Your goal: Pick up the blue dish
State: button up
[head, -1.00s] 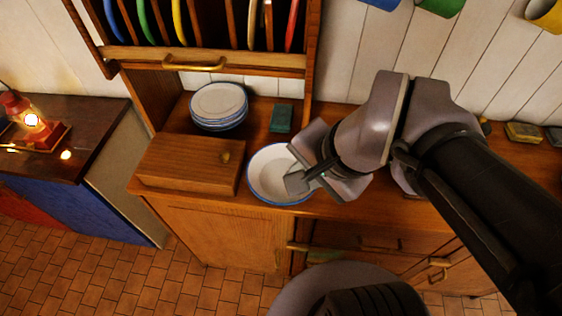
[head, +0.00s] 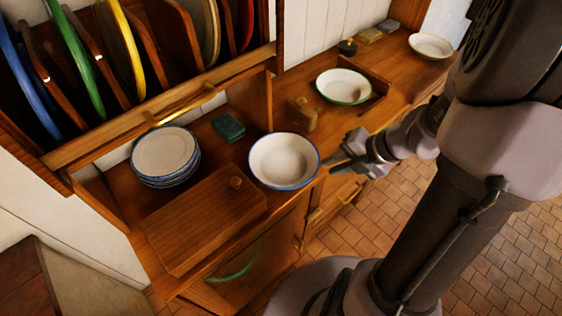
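A white dish with a blue rim (head: 284,161) is at the front part of the wooden counter, just right of a wooden box. Its inside faces up and looks empty. My gripper (head: 337,162) is at the dish's right side, its fingertips close to the right rim. From this angle I cannot tell whether the fingers touch or pinch the rim. A stack of white, blue-rimmed plates (head: 165,155) stands further left at the back. A blue plate (head: 24,85) stands upright in the rack at the upper left.
The wooden box (head: 205,222) with a knob is close to the dish's left. A teal block (head: 228,126) lies behind. A green-rimmed dish (head: 343,86) rests in a wooden tray to the right. The plate rack's rail (head: 165,108) overhangs the counter. Another white dish (head: 430,46) is far right.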

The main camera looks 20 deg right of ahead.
aim_at(314, 172)
jog(key=b+x, duration=0.1)
jog(key=x, duration=0.3)
jog(key=shift+a+f+b, duration=0.1)
jog(key=shift+f+b, duration=0.05)
jog(key=shift+b, duration=0.15)
jog(key=b+x, duration=0.1)
jog(key=x, duration=0.1)
jog(key=b+x, duration=0.2)
jog(key=shift+f+b, duration=0.3)
jog(key=shift+f, duration=0.05)
jog(key=shift+w+f, duration=0.15)
jog(key=shift+w, duration=0.1)
jog(key=shift+s, duration=0.1)
jog(key=shift+c, duration=0.2)
grip_shut()
